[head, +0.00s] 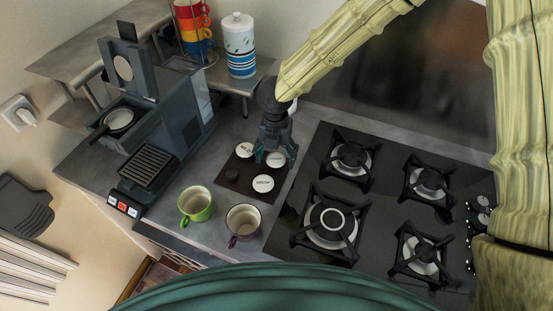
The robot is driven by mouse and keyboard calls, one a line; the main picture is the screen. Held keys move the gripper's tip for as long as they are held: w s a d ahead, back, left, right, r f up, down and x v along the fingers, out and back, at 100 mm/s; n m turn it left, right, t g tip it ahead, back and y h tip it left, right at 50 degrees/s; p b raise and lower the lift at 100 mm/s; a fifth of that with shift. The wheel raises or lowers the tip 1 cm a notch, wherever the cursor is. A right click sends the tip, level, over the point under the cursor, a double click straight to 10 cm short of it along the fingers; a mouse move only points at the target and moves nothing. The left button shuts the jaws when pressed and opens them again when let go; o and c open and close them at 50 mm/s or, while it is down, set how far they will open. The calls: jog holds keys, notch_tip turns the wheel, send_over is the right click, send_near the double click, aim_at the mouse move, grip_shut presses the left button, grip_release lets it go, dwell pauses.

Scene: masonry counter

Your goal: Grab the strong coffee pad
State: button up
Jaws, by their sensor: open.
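A dark square tray (245,188) on the counter holds round coffee pads. White pads sit at its back left (244,150), back right (276,159) and front (263,183), and a dark brown round piece (233,175) is at its left. The white pads carry small printed labels, too small to read surely, so I cannot tell which is the strong pad. My gripper (273,158) points down over the back of the tray, open, with its fingers close to the back right pad. I cannot tell whether they touch it. The gripper hides part of the tray.
A coffee machine (165,135) with its lid raised stands at left. A green mug (196,204) and a purple-rimmed mug (243,221) stand in front of the tray. A gas hob (385,200) lies to the right. A striped canister (239,45) and stacked cups (194,30) are behind.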

jog(key=c, duration=0.8)
jog(key=shift+r, duration=0.15)
